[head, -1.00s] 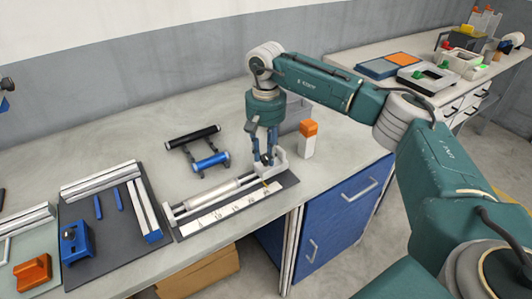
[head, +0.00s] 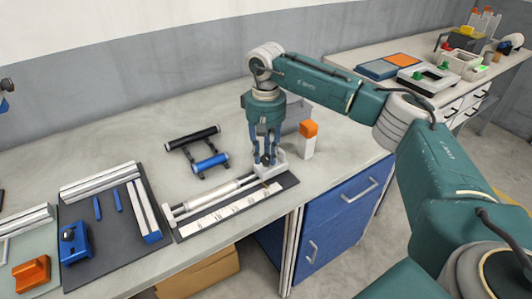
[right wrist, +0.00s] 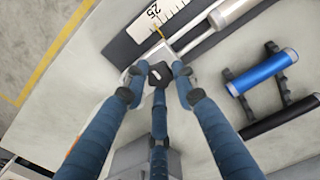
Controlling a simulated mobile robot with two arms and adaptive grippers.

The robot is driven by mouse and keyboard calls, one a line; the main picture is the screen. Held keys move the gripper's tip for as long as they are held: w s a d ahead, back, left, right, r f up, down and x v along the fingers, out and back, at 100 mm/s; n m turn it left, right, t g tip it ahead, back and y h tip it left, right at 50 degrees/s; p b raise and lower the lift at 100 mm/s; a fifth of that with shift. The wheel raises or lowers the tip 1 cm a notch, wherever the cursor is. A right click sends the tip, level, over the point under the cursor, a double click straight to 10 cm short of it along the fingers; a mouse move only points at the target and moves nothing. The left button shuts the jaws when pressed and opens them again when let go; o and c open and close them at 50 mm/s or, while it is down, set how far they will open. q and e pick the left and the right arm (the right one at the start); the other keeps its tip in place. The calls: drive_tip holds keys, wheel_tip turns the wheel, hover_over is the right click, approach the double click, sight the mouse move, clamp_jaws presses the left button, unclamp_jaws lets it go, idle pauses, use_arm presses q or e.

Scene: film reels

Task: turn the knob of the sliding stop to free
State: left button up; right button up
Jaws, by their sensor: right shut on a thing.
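The sliding stop is a pale block (head: 279,169) at the right end of a dark base with rails and a white scale (head: 232,207). My right gripper (head: 265,162) comes down on it from above. In the right wrist view, its three blue fingers close around a small black knob (right wrist: 160,73), and the gripper (right wrist: 158,78) is shut on it. The fingers hide part of the knob, and I cannot read any mark for its setting. A small dark and blue part at the head view's left edge may be my left gripper (head: 5,94); its jaws cannot be made out.
An orange-topped white block (head: 308,140) stands just right of the stop, with a grey bin (head: 296,117) behind. A rack with black and blue rollers (head: 211,162) lies to the left. A dark mat (head: 105,250) with rails and a blue block (head: 73,243) is farther left.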

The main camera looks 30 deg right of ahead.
sight(266, 158)
drive_tip(key=shift+w+r, duration=0.1)
drive_tip(key=o, duration=0.9)
wheel_tip(266, 158, up, 12)
idle(0.3)
